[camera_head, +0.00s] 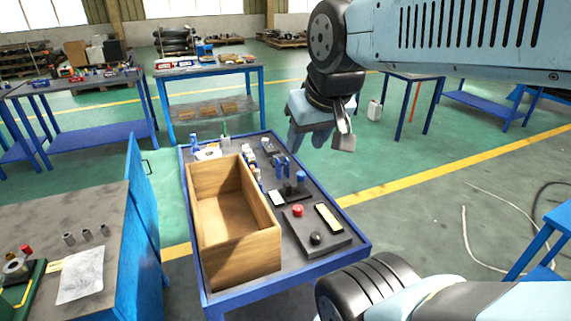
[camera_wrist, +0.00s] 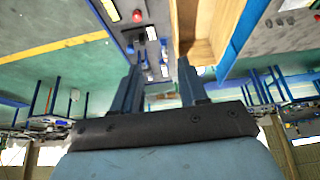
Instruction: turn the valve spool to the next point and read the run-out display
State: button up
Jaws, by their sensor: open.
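My gripper (camera_head: 308,139) is open and empty, held in the air above and behind the far right side of the blue-framed bench (camera_head: 362,246). In the wrist view its two fingers (camera_wrist: 160,78) are spread apart with nothing between them. Two small blue upright supports (camera_head: 282,168) stand on the bench, and they show in the wrist view (camera_wrist: 151,33). Beside them is a dark stand with a blue top (camera_head: 300,176). A small white panel (camera_head: 277,198) lies in front; I cannot tell whether it is the run-out display. I cannot make out the valve spool for certain.
A wooden box (camera_head: 240,253) fills the bench's left side. At its front right is a dark plate with a red knob (camera_head: 298,210), a black knob (camera_head: 316,239) and a pale strip (camera_head: 328,218). A grey-topped bench (camera_head: 95,210) stands left. Floor to the right is largely clear.

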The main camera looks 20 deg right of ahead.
jog(key=shift+o, duration=1.4)
jog(key=shift+w+d+r, duration=0.1)
jog(key=shift+w, duration=0.15)
jog(key=shift+o, duration=0.3)
jog(key=w+d+n+g, duration=0.1)
jog(key=w+d, duration=0.1)
jog(key=w, duration=0.6)
jog(key=shift+w+d+g, duration=0.3)
jog(key=shift+d, duration=0.05)
jog(key=n+g, duration=0.3)
jog(key=g, duration=0.1)
send_over(301, 173)
notch_tip(301, 173, down, 18)
notch_tip(301, 173, down, 14)
jog(key=shift+r, duration=0.2)
